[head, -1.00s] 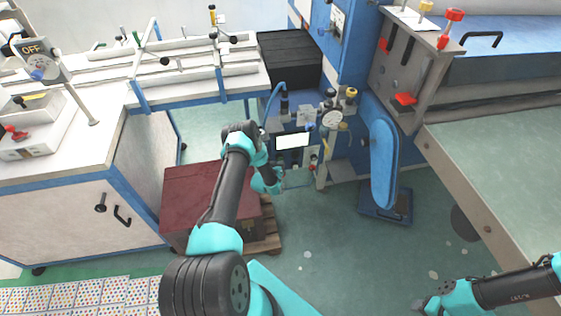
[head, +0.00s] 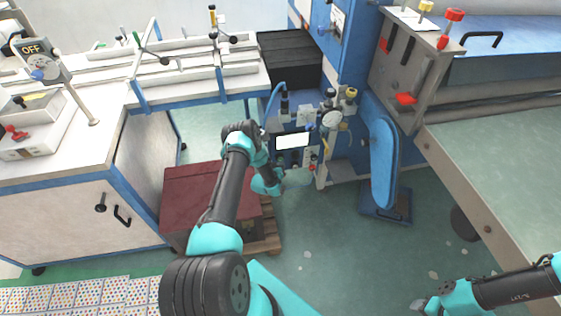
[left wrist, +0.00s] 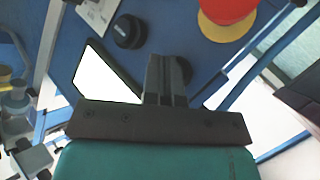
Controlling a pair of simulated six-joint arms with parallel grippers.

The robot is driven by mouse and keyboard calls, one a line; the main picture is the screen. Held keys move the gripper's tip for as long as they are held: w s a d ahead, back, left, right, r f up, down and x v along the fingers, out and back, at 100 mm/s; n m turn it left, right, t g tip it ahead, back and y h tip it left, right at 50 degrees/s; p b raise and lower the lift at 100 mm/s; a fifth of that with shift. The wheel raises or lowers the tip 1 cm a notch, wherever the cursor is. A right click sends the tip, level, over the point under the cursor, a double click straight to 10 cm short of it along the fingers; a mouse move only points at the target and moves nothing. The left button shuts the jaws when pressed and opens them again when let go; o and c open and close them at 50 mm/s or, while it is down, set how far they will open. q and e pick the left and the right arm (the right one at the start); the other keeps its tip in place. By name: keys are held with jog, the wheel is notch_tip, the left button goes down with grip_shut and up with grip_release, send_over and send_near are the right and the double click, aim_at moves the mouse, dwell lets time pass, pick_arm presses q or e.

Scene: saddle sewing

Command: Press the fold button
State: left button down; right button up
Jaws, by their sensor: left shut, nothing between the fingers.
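The control panel of the blue machine carries a lit white screen (head: 293,141), which also shows in the left wrist view (left wrist: 106,76). In that view, a black knob (left wrist: 128,32) and a red button on a yellow base (left wrist: 228,14) are beside the screen. My left gripper (left wrist: 167,62) is shut and empty, its fingertips close in front of the blue panel. I can read no label marking the fold button.
A dark red box (head: 190,195) on a wooden pallet stands below my left arm. A white cabinet table (head: 70,205) is at left. A blue padded part (head: 383,150) is right of the panel.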

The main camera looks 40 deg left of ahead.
pick_arm(q)
jog(key=shift+s+d, duration=0.25)
jog(key=shift+d, duration=0.1)
jog(key=shift+d, duration=0.1)
jog(key=s+d, duration=0.3)
jog(key=shift+s+d, duration=0.1)
jog(key=shift+d, duration=0.25)
dwell(0.3)
dwell(0.6)
jog(key=s+d+r+m+g+h, duration=0.25)
jog(key=s+d+r+g, duration=0.35)
jog(key=d, duration=0.5)
jog(key=s+d+r+m+g+h, duration=0.1)
jog(key=s+d+r+g+h, duration=0.25)
jog(key=s+d+r, duration=0.55)
jog(key=s+d+r+m+g, duration=0.1)
jog(key=s+d+r+g, duration=0.3)
jog(key=s, duration=0.5)
jog(key=shift+s+d+m, duration=0.35)
jog(key=shift+d, duration=0.7)
jog(key=shift+r, duration=0.1)
